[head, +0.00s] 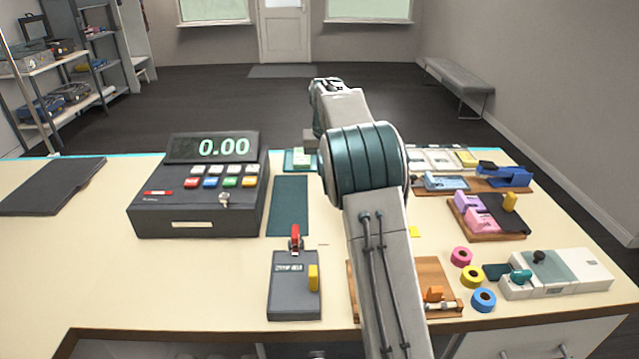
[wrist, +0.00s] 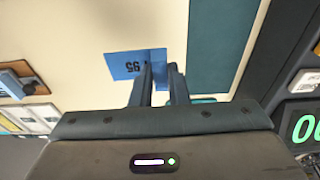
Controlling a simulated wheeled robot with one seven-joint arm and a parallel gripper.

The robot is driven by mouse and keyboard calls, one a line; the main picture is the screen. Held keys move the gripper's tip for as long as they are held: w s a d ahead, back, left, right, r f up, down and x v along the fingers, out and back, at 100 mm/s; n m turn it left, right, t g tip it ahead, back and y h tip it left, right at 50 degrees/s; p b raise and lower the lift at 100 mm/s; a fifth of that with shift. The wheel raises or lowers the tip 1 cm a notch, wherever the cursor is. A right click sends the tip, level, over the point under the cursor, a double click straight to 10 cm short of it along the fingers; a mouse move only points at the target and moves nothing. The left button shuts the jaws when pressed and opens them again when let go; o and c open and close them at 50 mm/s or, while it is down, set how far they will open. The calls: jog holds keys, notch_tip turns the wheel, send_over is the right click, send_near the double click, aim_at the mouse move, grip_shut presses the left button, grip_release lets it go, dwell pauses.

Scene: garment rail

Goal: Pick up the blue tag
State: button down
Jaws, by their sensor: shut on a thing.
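The blue tag (wrist: 125,65) shows in the wrist view with dark figures on it, of which "95" can be read. My gripper (wrist: 160,68) is shut on the tag's right end, with the two dark fingers close together there. The rest of the tag sticks out to the left of the fingers. The cream counter lies behind it; I cannot tell how far the tag is above it. In the head view my own arm hides the gripper and the tag.
A cash register (head: 200,190) stands left of my arm, with a dark green mat (head: 289,205) beside it. On the right are a blue stapler (head: 505,175), a tray with purple and pink blocks (head: 490,225) and several tape rolls (head: 472,276). The counter's left front is clear.

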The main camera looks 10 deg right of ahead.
jog(key=shift+w+d+r, duration=0.5)
jog(key=shift+w+r, duration=0.1)
jog(key=shift+w, duration=0.25)
jog(key=shift+w+d+r+p, duration=0.1)
jog(key=shift+w+r+p, duration=0.05)
jog(key=shift+r+p, duration=2.5)
jog(key=shift+p, duration=0.15)
